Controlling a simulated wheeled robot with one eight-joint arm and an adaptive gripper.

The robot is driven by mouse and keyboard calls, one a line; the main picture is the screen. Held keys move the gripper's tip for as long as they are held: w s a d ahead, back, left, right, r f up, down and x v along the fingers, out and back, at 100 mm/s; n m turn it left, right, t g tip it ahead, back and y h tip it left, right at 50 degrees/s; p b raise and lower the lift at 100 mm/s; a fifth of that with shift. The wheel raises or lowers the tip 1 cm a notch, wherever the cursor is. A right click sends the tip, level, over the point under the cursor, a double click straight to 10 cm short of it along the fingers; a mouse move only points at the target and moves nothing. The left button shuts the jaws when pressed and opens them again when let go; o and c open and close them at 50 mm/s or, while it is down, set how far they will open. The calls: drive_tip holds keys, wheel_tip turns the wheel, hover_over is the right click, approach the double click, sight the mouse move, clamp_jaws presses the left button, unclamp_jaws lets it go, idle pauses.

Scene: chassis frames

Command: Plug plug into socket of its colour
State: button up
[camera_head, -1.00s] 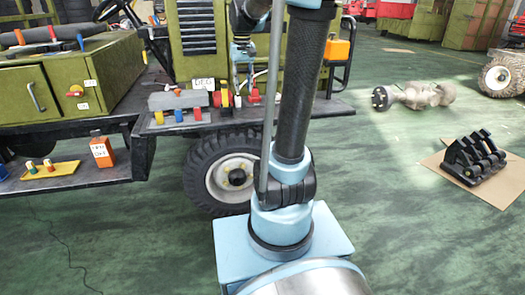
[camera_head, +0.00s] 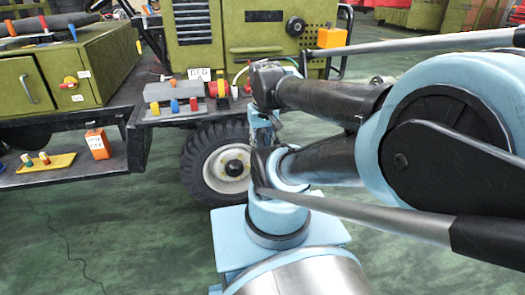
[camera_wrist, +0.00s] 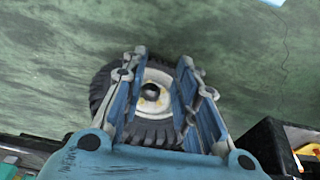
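My gripper (camera_wrist: 163,62) is open, with its two blue fingers apart and only the wheel and floor showing between them. In the head view my gripper (camera_head: 263,127) hangs low in front of the truck's step, partly hidden by my arm. On the step stand small coloured pieces that look like plugs: a yellow one (camera_head: 155,109), a blue one (camera_head: 174,106) and a red-orange one (camera_head: 193,104). Behind them is a grey block (camera_head: 175,92). Red and yellow parts (camera_head: 216,88) stand to its right, possibly sockets. No plug is in my gripper.
A yellow tray (camera_head: 62,162) with small coloured pieces and an orange container (camera_head: 97,143) are on the lower left shelf. A tyre (camera_head: 217,163) is under the step (camera_head: 140,118). Green floor (camera_head: 90,220) is open at the front left.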

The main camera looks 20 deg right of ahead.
drive_tip(key=shift+s+d+f, duration=0.15)
drive_tip(key=shift+s+f, duration=0.35)
drive_tip(key=shift+f, duration=0.1)
drive_tip(key=shift+o, duration=1)
drive_tip(key=shift+s+f, duration=0.15)
drive_tip(key=shift+f, duration=0.1)
wheel_tip(320, 180, up, 25)
drive_tip(key=n+g, duration=0.2)
drive_tip(key=n, duration=1.6)
hover_over(234, 87)
drive_tip(key=f, duration=1.6)
drive_tip(key=shift+w+f, duration=0.1)
drive_tip(key=shift+w, duration=0.15)
clamp_jaws()
